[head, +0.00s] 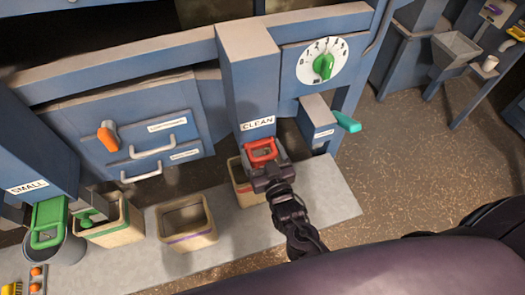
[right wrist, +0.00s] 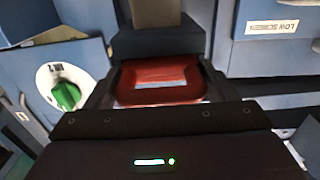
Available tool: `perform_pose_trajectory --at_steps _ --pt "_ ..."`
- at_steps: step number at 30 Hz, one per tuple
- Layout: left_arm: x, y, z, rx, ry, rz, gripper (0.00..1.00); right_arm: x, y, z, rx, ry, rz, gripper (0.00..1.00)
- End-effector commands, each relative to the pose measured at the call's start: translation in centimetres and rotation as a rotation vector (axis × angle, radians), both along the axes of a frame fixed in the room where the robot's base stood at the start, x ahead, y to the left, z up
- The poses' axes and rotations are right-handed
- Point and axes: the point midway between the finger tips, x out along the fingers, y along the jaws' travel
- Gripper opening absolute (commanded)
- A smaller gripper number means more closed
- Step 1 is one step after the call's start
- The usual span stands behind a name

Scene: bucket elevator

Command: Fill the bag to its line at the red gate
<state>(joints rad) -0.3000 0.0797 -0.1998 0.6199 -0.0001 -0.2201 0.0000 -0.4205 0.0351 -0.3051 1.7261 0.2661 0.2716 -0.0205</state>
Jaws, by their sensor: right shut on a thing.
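The red gate (head: 262,152) sits at the foot of the blue chute labelled CLEAN. My right gripper (head: 266,168) is shut on the red gate's handle, and the red handle also shows between the fingers in the right wrist view (right wrist: 160,82). A tan bag with a red band (head: 243,186) stands under the red gate. My gripper and the gate cover much of the bag, so its fill level and line cannot be made out. My left gripper is not in view.
An open tan bag with a purple band (head: 187,220) stands to the left on the grey slab (head: 325,190). A green-banded bag (head: 112,225) and a grey bucket (head: 66,248) stand by the green gate (head: 48,222). A dial with a green knob (head: 323,67) is above right.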

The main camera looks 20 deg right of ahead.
Motion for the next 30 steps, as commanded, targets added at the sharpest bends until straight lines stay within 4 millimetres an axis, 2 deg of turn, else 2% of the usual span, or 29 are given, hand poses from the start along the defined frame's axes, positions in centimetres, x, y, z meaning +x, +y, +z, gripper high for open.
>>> perform_pose_trajectory --at_steps 7,15,16,17,18,26,30 --pt "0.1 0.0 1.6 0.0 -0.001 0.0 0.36 -3.3 -0.3 0.1 -0.005 0.005 -0.005 0.37" --pt "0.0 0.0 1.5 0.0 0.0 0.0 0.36 -3.5 -0.4 0.0 -0.005 0.0 -0.006 0.37" --pt "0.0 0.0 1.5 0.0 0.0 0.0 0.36 -3.5 -0.4 0.0 -0.005 0.0 -0.006 0.79" --pt "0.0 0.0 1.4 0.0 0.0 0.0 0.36 -3.5 -0.4 0.0 -0.005 -0.001 -0.006 0.83" --pt "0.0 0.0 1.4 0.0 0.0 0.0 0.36 -3.5 -0.4 0.0 -0.005 -0.001 -0.006 0.86" --pt "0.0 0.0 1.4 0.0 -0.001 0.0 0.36 -3.6 -0.3 0.0 -0.003 0.0 -0.003 0.86" --pt "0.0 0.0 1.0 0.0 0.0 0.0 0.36 -4.9 -0.3 -0.3 -0.003 0.002 -0.003 0.86"
